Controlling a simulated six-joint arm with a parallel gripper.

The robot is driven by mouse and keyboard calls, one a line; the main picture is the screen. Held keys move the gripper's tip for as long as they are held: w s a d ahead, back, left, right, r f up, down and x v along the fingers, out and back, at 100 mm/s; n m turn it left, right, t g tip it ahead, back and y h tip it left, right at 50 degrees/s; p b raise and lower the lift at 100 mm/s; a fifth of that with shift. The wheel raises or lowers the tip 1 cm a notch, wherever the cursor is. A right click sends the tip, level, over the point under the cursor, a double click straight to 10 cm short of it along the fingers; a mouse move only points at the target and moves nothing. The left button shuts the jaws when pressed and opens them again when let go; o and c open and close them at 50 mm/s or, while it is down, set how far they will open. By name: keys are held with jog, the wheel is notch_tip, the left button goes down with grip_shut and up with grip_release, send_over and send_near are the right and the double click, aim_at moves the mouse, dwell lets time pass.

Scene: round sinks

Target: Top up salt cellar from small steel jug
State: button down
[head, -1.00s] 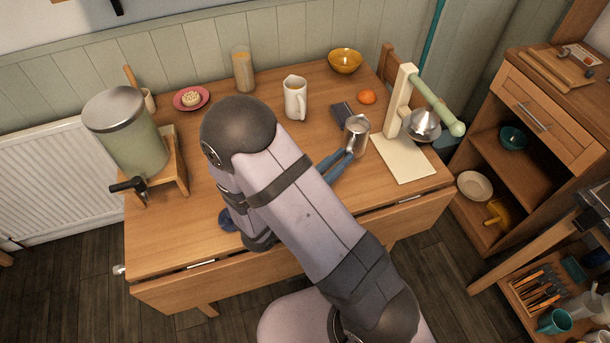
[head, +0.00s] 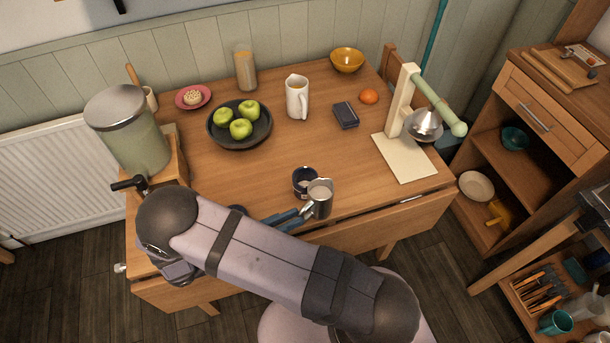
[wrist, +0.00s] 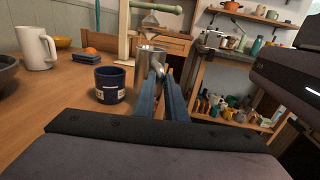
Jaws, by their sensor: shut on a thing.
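The small steel jug (head: 322,203) is held by its handle side in my gripper (head: 307,211), whose blue fingers are shut on it. The jug looks roughly upright, with pale contents at its mouth. In the wrist view the labelled blue pot (wrist: 110,88) stands left of the jug (wrist: 148,62) and my fingers (wrist: 161,98).
A dark bowl (head: 215,138) of green apples, a white pitcher (head: 297,100), a dark box (head: 346,115) and an orange (head: 369,96) stand farther back on the table (head: 265,165). A press stand (head: 400,105) and pale board (head: 405,160) are at right. A green dispenser (head: 130,140) stands left.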

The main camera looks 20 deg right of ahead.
jog(key=s+a+f+n+t, duration=0.1)
jog(key=a+t, duration=0.1)
jog(key=a, duration=0.2)
jog(key=a+f+n+t+y, duration=0.1)
jog(key=a+t, duration=0.1)
jog(key=a, duration=0.2)
jog(key=shift+s+a+n, duration=0.25)
jog(key=shift+s+n, duration=0.15)
jog(key=shift+r, duration=0.15)
jog(key=w+d+r+n+g+y, duration=0.2)
jog(key=w+d+r+g+y, duration=0.2)
jog(key=r, duration=0.6)
jog(key=w+d+y, duration=0.1)
jog(key=d+y, duration=0.1)
jog(key=y, duration=0.1)
jog(key=shift+w+d+r+y, duration=0.15)
jog(key=shift+w+y, duration=0.25)
jog(key=shift+w+d+n+g+y, duration=0.3)
jog(key=shift+g+y, duration=0.3)
jog(key=shift+w+d+r, duration=0.2)
jog(key=shift+r, duration=0.1)
dwell(0.7)
